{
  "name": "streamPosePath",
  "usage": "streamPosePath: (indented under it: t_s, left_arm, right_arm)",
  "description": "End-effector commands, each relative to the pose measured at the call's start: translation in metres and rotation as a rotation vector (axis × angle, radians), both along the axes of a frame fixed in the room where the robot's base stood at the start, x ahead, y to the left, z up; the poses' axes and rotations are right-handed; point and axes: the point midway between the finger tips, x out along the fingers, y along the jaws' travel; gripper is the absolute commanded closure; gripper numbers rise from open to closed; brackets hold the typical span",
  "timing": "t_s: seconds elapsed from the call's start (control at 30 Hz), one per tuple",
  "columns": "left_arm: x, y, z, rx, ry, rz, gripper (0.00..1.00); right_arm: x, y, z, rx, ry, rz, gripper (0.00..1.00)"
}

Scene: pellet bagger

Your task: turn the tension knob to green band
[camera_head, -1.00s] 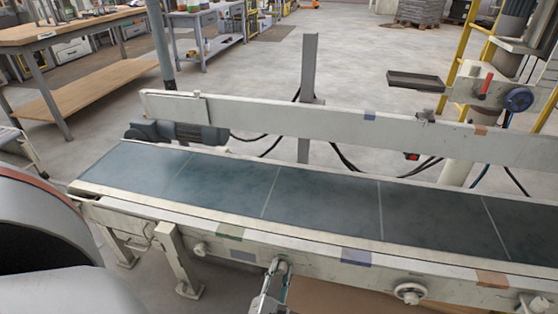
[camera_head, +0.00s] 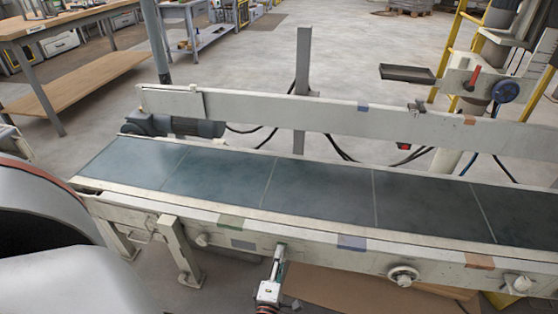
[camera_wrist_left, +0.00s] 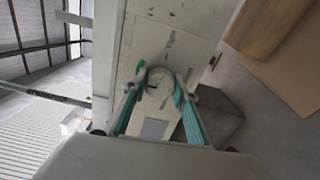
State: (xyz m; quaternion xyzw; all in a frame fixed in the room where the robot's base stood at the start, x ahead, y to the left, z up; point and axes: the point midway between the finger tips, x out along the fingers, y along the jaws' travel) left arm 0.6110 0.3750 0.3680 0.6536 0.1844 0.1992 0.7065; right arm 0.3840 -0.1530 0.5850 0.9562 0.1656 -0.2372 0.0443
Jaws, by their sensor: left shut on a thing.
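A round pale knob (camera_wrist_left: 162,80) sits on the light side panel of the conveyor in the left wrist view. A green mark (camera_wrist_left: 140,73) shows beside its left edge, with small dark marks around it. My left gripper (camera_wrist_left: 158,92) has its teal fingers closed on either side of the knob. In the head view, my left gripper (camera_head: 279,255) reaches up from below to the conveyor's front rail, between a green patch (camera_head: 230,222) and a blue patch (camera_head: 351,242). There the fingers largely hide the knob. The knob's pointer setting cannot be read clearly. My right gripper is not in view.
The conveyor belt (camera_head: 315,188) runs across the view behind the front rail (camera_head: 312,235). Another round knob (camera_head: 403,275) is on the rail to the right. Cardboard lies on the floor below.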

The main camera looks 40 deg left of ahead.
Motion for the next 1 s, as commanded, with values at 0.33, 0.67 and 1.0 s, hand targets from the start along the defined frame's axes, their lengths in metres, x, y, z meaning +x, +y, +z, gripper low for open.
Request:
streamPosePath:
  t_s: [0.33,0.67,1.0]
  left_arm:
    - [0.0036,0.0016,0.0035,0.065,0.033,0.001,0.94]
    - [0.0036,0.0016,0.0035,0.068,0.035,0.001,0.94]
    - [0.0018,0.0007,0.0017,0.067,0.038,0.001,0.55]
  right_arm:
    - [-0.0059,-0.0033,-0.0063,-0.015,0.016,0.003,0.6]
    - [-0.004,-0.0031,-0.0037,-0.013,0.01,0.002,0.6]
    - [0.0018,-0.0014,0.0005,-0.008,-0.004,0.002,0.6]
